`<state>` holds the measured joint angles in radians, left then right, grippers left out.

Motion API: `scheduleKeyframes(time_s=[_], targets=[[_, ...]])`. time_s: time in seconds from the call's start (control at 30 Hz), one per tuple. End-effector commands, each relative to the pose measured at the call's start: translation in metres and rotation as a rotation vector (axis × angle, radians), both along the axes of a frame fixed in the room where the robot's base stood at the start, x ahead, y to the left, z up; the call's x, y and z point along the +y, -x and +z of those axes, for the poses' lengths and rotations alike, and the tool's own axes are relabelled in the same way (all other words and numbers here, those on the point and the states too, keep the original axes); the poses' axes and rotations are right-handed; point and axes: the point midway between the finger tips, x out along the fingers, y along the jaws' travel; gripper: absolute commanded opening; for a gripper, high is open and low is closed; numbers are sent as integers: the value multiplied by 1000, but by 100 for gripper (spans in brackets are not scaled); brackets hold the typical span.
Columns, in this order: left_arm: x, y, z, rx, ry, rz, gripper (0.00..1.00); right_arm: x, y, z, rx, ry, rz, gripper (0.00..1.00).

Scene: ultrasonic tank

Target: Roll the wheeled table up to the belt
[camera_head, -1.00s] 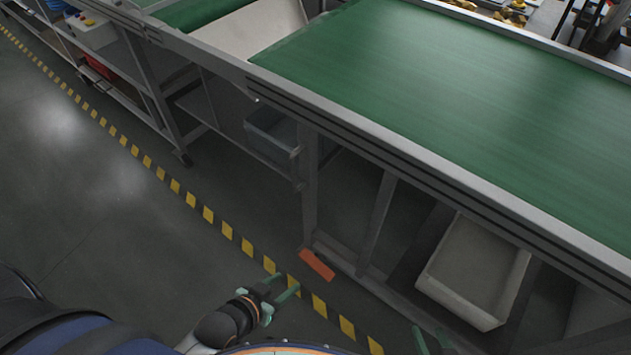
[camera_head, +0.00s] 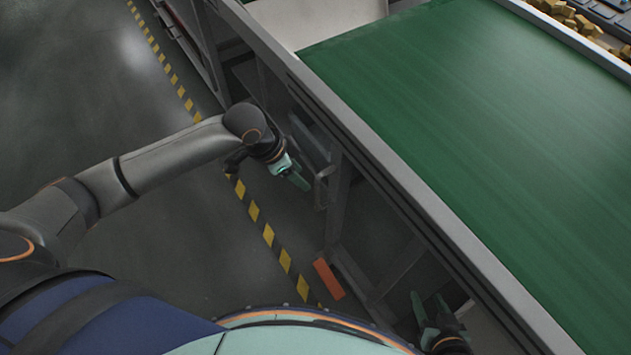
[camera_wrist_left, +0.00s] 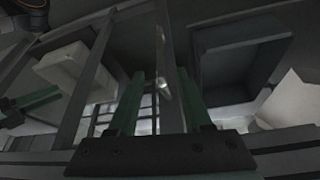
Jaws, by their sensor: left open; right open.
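The belt (camera_head: 470,120) is a wide green conveyor in a grey metal frame, filling the right of the head view. I see no wheeled table in either current view.
A yellow-black floor stripe (camera_head: 268,234) runs along the belt. An orange block (camera_head: 328,279) lies at the frame's foot. Open grey floor (camera_head: 90,90) spreads to the left. A pale bin (camera_wrist_left: 75,66) and dark bin (camera_wrist_left: 240,68) show in the wrist view.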

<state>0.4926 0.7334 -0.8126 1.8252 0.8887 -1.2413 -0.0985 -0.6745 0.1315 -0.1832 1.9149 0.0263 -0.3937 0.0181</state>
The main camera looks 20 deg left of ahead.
Motion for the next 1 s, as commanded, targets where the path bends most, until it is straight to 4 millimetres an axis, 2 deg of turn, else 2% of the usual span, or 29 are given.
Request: scheduleKeyframes(time_s=[0.17,0.6,0.8,1.0], targets=[[-3,-3,-13,8,-5,-1,50,0,3,-4,7,0,0,50],[-28,-25,-92,4,-3,0,50,1,4,-18,9,-1,1,50],[-34,-30,-110,3,-3,-1,50,1,4,-22,9,0,1,50],[-35,-31,-114,2,-4,-2,50,1,3,-22,7,-1,1,50]])
